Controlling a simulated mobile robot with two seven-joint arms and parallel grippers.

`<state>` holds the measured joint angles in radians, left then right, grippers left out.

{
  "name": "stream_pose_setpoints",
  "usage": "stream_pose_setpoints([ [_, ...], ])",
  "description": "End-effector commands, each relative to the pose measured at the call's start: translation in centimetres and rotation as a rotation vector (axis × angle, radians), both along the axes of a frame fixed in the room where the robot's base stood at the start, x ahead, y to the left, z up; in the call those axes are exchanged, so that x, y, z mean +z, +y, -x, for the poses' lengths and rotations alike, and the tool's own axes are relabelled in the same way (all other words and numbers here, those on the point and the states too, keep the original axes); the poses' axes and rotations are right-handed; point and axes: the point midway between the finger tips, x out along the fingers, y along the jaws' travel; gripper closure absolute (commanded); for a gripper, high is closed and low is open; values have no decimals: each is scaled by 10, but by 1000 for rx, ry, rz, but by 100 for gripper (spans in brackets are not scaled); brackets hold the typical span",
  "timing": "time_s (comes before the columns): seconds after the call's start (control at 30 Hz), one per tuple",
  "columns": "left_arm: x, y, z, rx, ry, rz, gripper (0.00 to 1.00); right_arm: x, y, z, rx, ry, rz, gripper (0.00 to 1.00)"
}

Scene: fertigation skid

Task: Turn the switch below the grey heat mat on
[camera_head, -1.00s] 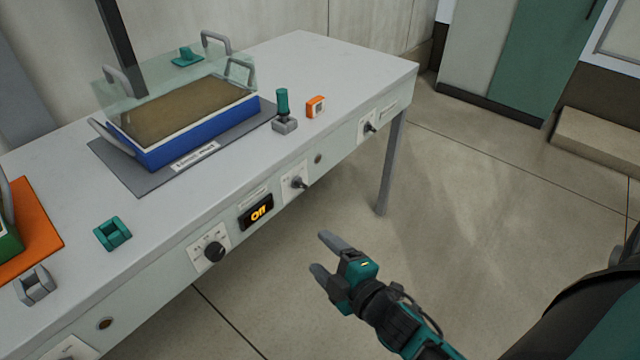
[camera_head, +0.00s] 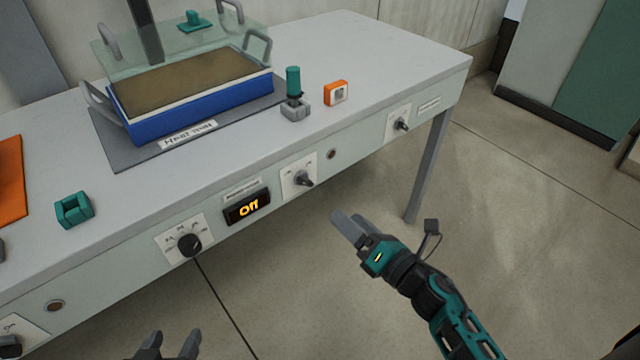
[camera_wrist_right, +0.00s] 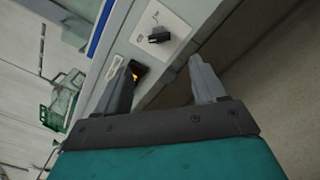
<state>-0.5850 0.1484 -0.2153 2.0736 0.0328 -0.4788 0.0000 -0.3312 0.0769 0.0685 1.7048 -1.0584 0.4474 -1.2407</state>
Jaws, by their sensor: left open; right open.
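The grey heat mat (camera_head: 113,152), with a "Heat mat" label, lies on the bench under a blue-sided tray (camera_head: 200,105) of brown soil. On the bench front below it are a lit display reading "Off" (camera_head: 246,208), a rotary switch (camera_head: 303,179) on a white plate to its right, and a black dial (camera_head: 189,244) to its left. My right gripper (camera_head: 350,225) is open and empty, in front of and lower right of the rotary switch, apart from it. The right wrist view shows the switch (camera_wrist_right: 159,36) beyond the open fingers (camera_wrist_right: 163,80). My left gripper (camera_head: 174,342) is open at the bottom edge.
Another switch (camera_head: 401,124) sits further right on the bench front. On the bench top are a green-handled joystick-like part (camera_head: 294,95), an orange box (camera_head: 336,93) and a teal bracket (camera_head: 74,210). The floor (camera_head: 530,230) right of the bench is clear.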

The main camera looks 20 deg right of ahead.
Motion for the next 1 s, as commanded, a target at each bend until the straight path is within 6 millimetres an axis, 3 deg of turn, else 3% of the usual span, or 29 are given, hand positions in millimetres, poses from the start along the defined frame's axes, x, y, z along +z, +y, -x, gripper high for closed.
stream_pose_setpoints([
  [0.17, -1, 1, 1, -3, 2, -3, 40, 1, 6, -17, 1, -3, 3, 30],
  [0.63, -11, 2, 5, -4, 13, -7, 40, 1, 36, -99, 1, -3, 0, 30],
  [0.8, -14, 2, 5, -3, 14, -7, 40, 0, 42, -115, 0, -1, 0, 30],
  [1.0, -14, 1, 5, -1, 14, -3, 40, 0, 44, -120, 0, 0, 0, 30],
])
